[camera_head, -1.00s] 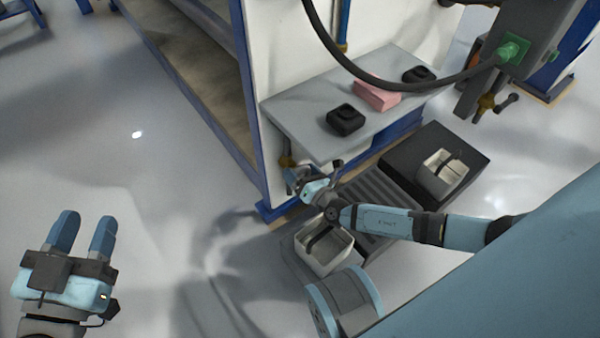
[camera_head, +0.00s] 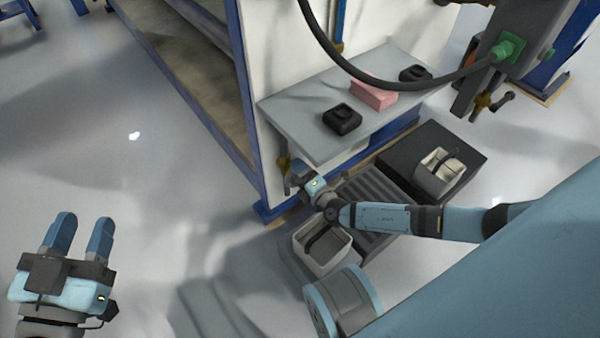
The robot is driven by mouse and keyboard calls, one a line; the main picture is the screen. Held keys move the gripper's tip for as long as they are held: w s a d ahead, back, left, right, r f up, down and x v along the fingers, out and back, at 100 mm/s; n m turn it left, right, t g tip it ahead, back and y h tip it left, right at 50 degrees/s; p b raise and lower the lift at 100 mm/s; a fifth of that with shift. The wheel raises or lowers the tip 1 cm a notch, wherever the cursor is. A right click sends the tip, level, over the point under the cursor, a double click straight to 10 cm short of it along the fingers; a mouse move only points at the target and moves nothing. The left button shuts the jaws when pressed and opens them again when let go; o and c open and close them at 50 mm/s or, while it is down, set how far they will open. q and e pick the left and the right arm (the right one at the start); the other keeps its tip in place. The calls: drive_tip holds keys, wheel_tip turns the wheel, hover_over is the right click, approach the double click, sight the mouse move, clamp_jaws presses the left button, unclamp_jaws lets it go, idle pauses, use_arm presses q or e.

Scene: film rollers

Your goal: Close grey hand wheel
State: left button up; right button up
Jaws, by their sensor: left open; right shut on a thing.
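The grey hand wheel is largely hidden by my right gripper, at the brass valve fitting (camera_head: 284,163) under the shelf's near left corner; its outline is not clear. My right gripper (camera_head: 299,179) reaches this spot from the right, its jaws shut on what appears to be the wheel. My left gripper (camera_head: 78,236) is open and empty over the floor at the lower left, far from the valve, its two blue fingers pointing up in the picture.
The grey shelf (camera_head: 290,128) above the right gripper bears two black objects (camera_head: 342,119) and a pink block (camera_head: 374,92). Two pale open bins (camera_head: 345,258) (camera_head: 455,182) stand below. The left floor is free.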

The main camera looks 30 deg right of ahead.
drive_tip(key=shift+f+m, duration=0.1)
drive_tip(key=shift+m, duration=0.8)
drive_tip(key=o, duration=0.7)
drive_tip(key=shift+o, duration=0.2)
